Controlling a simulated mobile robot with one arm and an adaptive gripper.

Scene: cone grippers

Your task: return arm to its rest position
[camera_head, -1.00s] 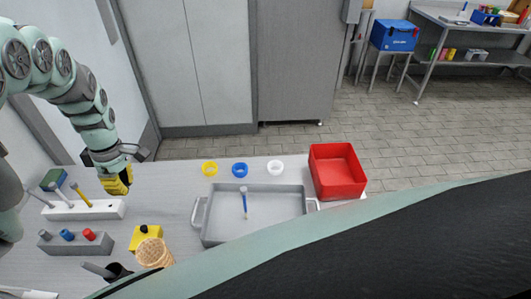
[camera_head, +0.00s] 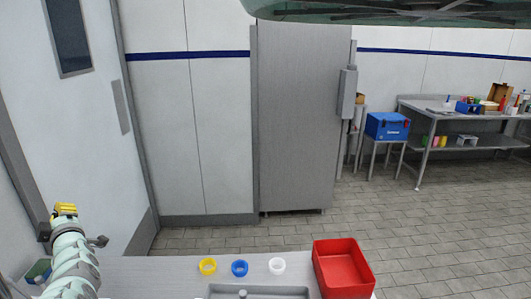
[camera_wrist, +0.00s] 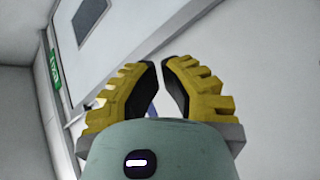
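My arm shows at the lower left of the head view, pointing upward. My gripper (camera_head: 64,209), with yellow ridged fingers, is at its top end, raised in front of the pale wall and door at the left. In the wrist view my gripper (camera_wrist: 160,85) has its two yellow fingers apart with black inner pads. The gap between them is narrow at the tips, and no held object shows there. Behind the fingers are the wall, the door and a green sign (camera_wrist: 54,69).
A grey tray (camera_head: 260,291) is partly cut off below. A tall grey cabinet (camera_head: 303,120) stands behind. Tiled floor is open at the right.

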